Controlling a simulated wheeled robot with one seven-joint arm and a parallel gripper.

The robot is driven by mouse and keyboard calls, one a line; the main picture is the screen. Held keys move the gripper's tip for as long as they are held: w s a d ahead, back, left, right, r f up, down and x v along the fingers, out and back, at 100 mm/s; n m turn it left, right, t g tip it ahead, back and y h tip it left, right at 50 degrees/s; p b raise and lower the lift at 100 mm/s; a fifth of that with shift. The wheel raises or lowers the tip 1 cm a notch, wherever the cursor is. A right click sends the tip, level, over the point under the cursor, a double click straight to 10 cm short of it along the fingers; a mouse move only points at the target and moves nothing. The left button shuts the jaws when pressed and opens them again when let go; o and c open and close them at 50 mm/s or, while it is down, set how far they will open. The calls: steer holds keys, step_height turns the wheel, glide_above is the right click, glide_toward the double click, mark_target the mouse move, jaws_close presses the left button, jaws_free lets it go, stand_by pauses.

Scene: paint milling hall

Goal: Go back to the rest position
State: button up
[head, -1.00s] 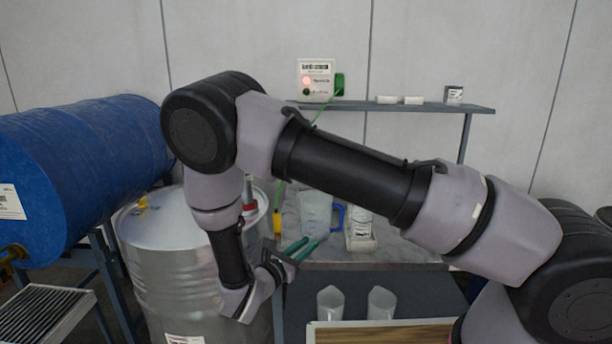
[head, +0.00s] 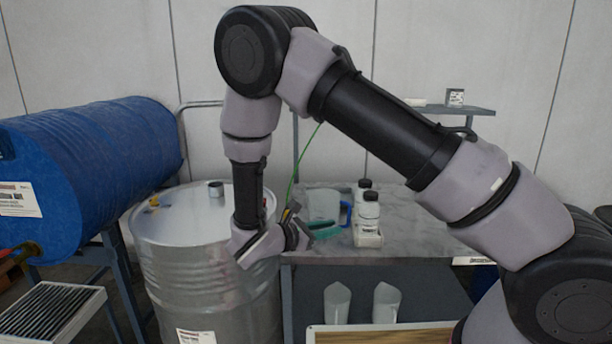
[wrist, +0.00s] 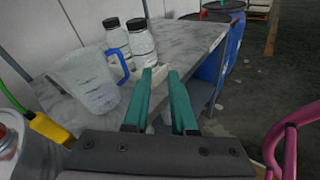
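My gripper (wrist: 161,80) shows two teal fingers that stand apart with nothing between them. In the head view my gripper (head: 326,229) hangs at the front left of the grey-topped table (head: 415,245), close to the silver drum's right side, pointing right. My arm is bent, with its elbow high in front of the back wall.
The table holds a clear jug with a blue handle (wrist: 90,85) and white bottles (head: 368,212) by a small tray. Two clear scoops (head: 337,303) stand below.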

steer(key=s+d+r+m+g+y, duration=0.2)
steer(key=d+r+m+g+y, duration=0.1)
steer(key=d+r+m+g, duration=0.3)
steer(key=s+d+r+m+g+y, duration=0.2)
steer(key=s+d+r+m+g, duration=0.1)
steer(key=d+r+m, duration=0.45)
steer(key=s+d+r+m+t+y, duration=0.2)
steer(key=s+r+m+t+y, duration=0.1)
steer(key=r, duration=0.6)
steer(key=s+d+r+m+t+y, duration=0.3)
steer(key=s+r+m+y, duration=0.3)
steer(key=r+m, duration=0.3)
steer(key=shift+s+d+m+t+y, duration=0.15)
steer(key=shift+s+m+t+y, duration=0.15)
steer(key=shift+s+m, duration=0.35)
steer(key=shift+r, duration=0.1)
